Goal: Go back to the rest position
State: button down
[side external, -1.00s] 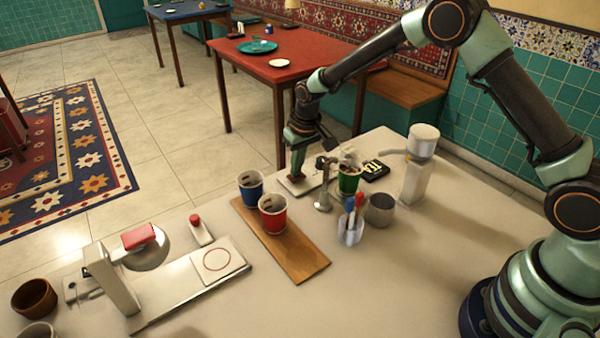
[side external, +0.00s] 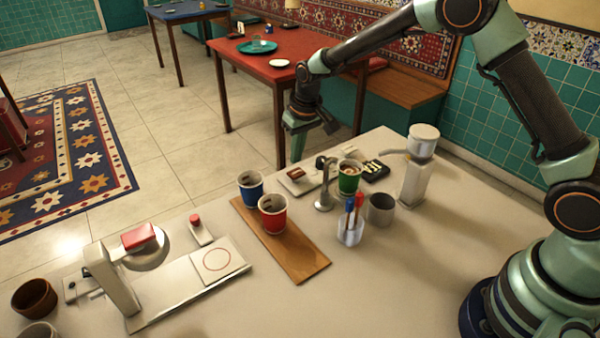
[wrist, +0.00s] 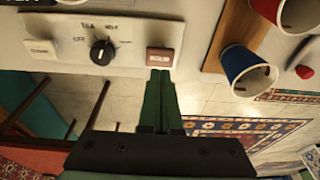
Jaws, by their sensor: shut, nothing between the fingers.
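My gripper (side external: 296,154) hangs beyond the far edge of the counter, with its fingers pointing down. In the wrist view my gripper (wrist: 160,76) is shut and empty, its green fingertips side by side. The fingertips appear just in front of a reddish-brown button (wrist: 160,57) on a pale panel (wrist: 125,40) with a black knob (wrist: 102,52). The same button (side external: 295,174) shows on the flat panel in the side view. I cannot tell the exact gap between fingertips and button.
A green cup (side external: 348,184) with light brown contents stands near a metal spout (side external: 324,190). Blue (side external: 250,190) and red (side external: 272,218) cups stand on a wooden board (side external: 298,262). A stirrer holder (side external: 350,233) and metal cup (side external: 381,210) are nearby.

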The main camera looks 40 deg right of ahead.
jog(key=shift+r, duration=0.55)
jog(key=shift+r, duration=0.2)
jog(key=s+d+r+t, duration=0.2)
jog(key=s+d+r, duration=0.2)
jog(key=s+r, duration=0.8)
jog(key=s+d+r, duration=0.1)
jog(key=s+r, duration=0.1)
jog(key=s, duration=0.4)
jog(key=s+d+r+t, duration=0.1)
jog(key=s+r, duration=0.1)
jog(key=s, duration=0.5)
jog(key=shift+d+r, duration=0.15)
jog(key=shift+r, duration=0.15)
